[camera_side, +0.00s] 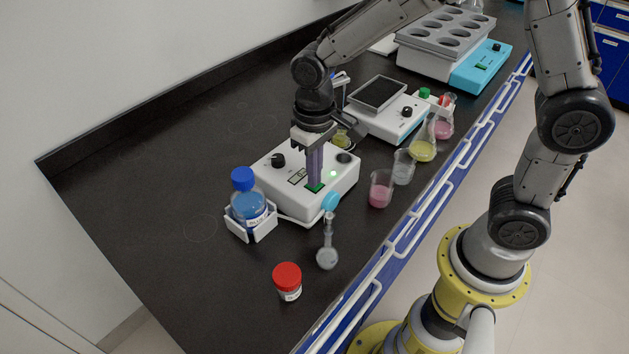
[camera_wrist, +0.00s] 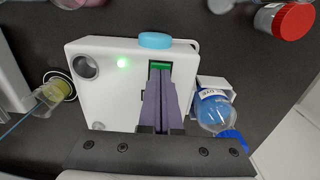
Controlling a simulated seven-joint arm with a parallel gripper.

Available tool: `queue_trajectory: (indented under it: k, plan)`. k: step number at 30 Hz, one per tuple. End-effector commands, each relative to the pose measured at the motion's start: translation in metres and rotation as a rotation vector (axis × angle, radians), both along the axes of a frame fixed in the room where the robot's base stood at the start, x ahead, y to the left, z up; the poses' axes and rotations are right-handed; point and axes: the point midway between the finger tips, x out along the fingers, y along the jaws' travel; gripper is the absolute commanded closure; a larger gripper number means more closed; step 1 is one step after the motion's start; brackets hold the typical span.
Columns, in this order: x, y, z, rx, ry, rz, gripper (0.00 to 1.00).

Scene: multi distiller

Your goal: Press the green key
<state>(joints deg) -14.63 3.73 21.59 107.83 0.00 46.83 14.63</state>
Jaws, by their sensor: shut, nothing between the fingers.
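The white device (camera_side: 268,179) sits on the black bench, with a black knob, a small display, a blue round knob on its side and a lit green light (camera_side: 333,174). The green key (camera_side: 315,187) is on its top face; it also shows in the wrist view (camera_wrist: 160,66), partly covered by my fingertips. My gripper (camera_side: 315,183) points down with its fingers shut and empty, the tips at the green key. It also shows in the wrist view (camera_wrist: 160,74). I cannot tell how far the key is pushed in.
A blue-capped bottle (camera_side: 247,203) stands in a white holder left of the device. A flask (camera_side: 328,250) and a red-capped jar (camera_side: 288,281) stand in front. A pink beaker (camera_side: 381,189) and other glassware are to the right. A balance (camera_side: 384,110) is behind.

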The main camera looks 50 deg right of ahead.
Motion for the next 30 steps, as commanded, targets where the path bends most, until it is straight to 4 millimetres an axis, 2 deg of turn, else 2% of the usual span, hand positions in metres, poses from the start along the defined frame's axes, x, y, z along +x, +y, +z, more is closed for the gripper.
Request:
queue_trajectory:
  k: [8,30]
  plan:
    - [0.000,0.000,0.005,0.000,-0.001,0.000,1.00]
    - [0.000,0.000,0.069,0.000,-0.002,0.000,1.00]
